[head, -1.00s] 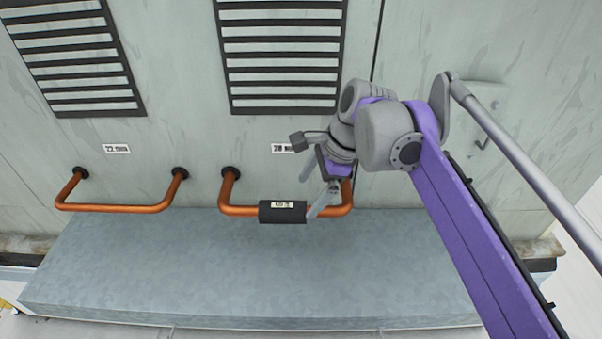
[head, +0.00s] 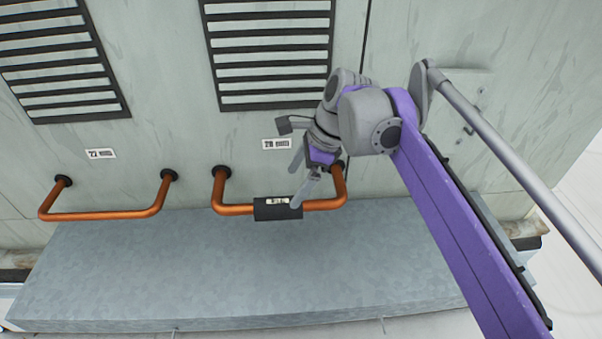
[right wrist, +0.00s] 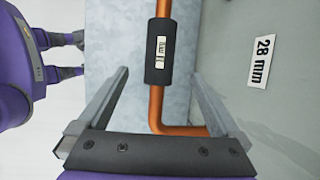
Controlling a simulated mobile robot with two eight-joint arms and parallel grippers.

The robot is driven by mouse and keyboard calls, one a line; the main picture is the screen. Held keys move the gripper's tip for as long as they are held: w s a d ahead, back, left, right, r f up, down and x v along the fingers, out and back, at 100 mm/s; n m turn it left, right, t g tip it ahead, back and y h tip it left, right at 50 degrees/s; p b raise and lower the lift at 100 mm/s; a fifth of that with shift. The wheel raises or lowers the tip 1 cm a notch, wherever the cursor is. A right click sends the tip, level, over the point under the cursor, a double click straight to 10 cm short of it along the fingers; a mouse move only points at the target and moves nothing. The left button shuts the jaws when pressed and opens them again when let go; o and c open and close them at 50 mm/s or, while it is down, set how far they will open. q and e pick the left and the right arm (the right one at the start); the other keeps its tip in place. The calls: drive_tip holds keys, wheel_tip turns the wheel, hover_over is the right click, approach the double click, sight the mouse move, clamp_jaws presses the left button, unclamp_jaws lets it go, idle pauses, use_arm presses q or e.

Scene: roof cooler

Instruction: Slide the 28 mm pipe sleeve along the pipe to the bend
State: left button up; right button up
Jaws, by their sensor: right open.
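The dark sleeve (head: 278,209) with a pale label sits around the straight run of the right copper pipe (head: 234,210), between its two bends. In the right wrist view the sleeve (right wrist: 160,52) lies ahead, with one pipe bend (right wrist: 160,128) closer to my palm. In the right wrist view the fingers (right wrist: 160,73) stand apart on either side of the pipe. My left gripper is not identifiable in view.
A "28 mm" plate (right wrist: 262,57) is on the wall by this pipe. A second copper pipe loop (head: 100,215) with a 22 plate (head: 101,154) is to the left. Vent grilles (head: 270,55) are above. A grey metal ledge (head: 230,275) runs below the pipes.

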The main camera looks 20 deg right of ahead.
sight(285, 201)
use_arm(q)
drive_tip(key=shift+s+f, duration=0.1)
drive_tip(key=shift+f, duration=0.2)
use_arm(e)
drive_tip(key=x, duration=0.8)
drive_tip(key=shift+a+f, duration=0.1)
drive_tip(key=shift+f, duration=0.25)
drive_tip(key=c, duration=1.4)
